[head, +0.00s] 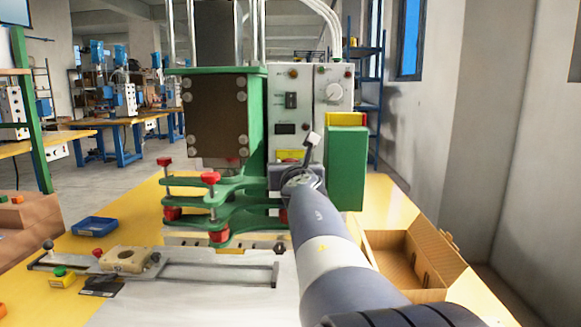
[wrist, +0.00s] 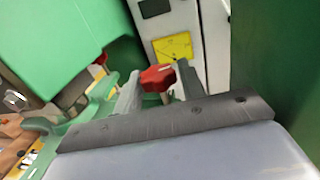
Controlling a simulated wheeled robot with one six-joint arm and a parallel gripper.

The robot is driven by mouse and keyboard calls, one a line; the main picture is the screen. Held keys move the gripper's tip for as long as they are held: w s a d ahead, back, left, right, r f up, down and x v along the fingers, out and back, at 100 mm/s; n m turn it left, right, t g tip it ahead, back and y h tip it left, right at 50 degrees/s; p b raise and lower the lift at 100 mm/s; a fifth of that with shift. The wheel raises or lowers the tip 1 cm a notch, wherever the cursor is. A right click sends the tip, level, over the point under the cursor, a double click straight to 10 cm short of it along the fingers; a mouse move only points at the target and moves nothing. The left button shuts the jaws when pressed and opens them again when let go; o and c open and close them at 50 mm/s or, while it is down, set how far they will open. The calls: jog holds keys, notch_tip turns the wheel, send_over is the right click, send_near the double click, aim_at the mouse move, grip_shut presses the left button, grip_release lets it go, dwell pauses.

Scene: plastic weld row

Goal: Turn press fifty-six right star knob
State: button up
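The red star knob (wrist: 157,77) sits between the two grey fingers of my gripper (wrist: 158,88) in the wrist view. The fingers are only partly apart, and the knob fills the gap, so my gripper looks shut on it. In the head view my gripper (head: 300,178) is beside the green press plates (head: 240,190), and the held knob is hidden behind it. Two other red star knobs, one at the left (head: 164,162) and one at the front (head: 210,178), stand on posts of the same plates. The press head (head: 217,115) is above them.
A control panel (head: 310,100) stands behind my gripper, with a green box (head: 347,165) close on its right. An open cardboard box (head: 437,262) is at right. A slide rail with a beige fixture (head: 128,259) and a blue tray (head: 94,226) are at left.

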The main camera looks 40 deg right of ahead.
jog(key=shift+o, duration=1.3)
jog(key=p+v, duration=0.1)
jog(key=v, duration=0.9)
jog(key=shift+s+a, duration=0.15)
jog(key=shift+s, duration=0.25)
jog(key=shift+f, duration=0.1)
jog(key=shift+w+p, duration=0.15)
jog(key=shift+p, duration=0.2)
